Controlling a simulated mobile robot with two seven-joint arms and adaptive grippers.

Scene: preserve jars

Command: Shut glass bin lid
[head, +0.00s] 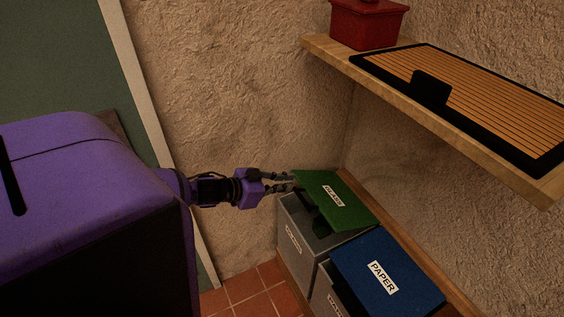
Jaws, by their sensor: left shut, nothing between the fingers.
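My left gripper (291,181) is shut and empty. Its fingertips are at the lid's left edge near the back corner; I cannot tell if they touch it. My right gripper is not in view.
The paper bin with its blue lid (404,272) stands right beside the glass bin, nearer to me. A wooden shelf (461,122) juts from the wall above, holding a red container (367,27) and a black-framed slatted tray (535,158). Tiled floor (240,293) shows at left.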

